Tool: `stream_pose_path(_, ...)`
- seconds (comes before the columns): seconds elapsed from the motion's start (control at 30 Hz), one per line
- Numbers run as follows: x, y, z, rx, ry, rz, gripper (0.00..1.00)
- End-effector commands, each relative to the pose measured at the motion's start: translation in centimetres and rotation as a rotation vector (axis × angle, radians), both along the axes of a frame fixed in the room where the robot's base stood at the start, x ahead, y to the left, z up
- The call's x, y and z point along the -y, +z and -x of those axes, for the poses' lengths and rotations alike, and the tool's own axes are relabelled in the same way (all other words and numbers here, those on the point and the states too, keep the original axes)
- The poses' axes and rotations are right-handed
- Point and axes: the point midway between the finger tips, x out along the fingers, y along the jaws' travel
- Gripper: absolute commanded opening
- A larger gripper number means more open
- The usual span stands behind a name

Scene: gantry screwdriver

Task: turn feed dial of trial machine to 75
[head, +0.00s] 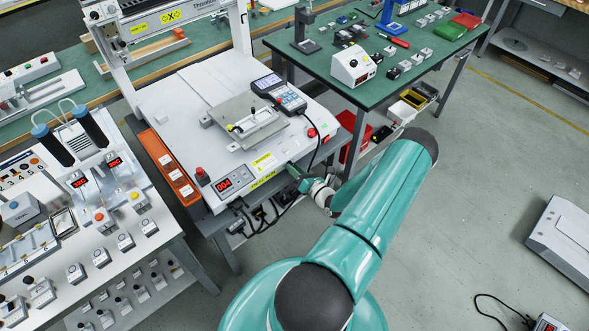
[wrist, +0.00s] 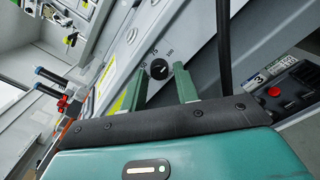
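The trial machine (head: 190,110) is a white and grey bench unit with a red digital display (head: 224,184) on its front panel, which seems to read 004. In the head view my gripper (head: 298,177) is at the machine's front edge, and the dial is hidden.
A black cable hangs by the machine's front right. A white bench (head: 95,245) with several small devices stands at left. A green table (head: 400,85) with tools stands behind at right. The grey floor (head: 470,190) to the right is mostly clear.

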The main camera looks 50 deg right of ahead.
Motion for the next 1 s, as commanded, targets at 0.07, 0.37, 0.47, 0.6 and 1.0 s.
stream_pose_path(0.07,-0.01,0.00,-0.30,0.000,0.000,0.000,0.30)
stream_pose_path(0.37,0.01,0.00,-0.33,0.000,-0.001,0.000,0.19)
stream_pose_path(0.47,0.01,0.01,-0.32,0.000,-0.001,0.000,0.00)
stream_pose_path(0.6,0.02,0.00,-0.30,0.000,-0.001,0.002,0.00)
stream_pose_path(1.0,0.03,-0.03,-0.28,-0.027,-0.001,0.117,0.00)
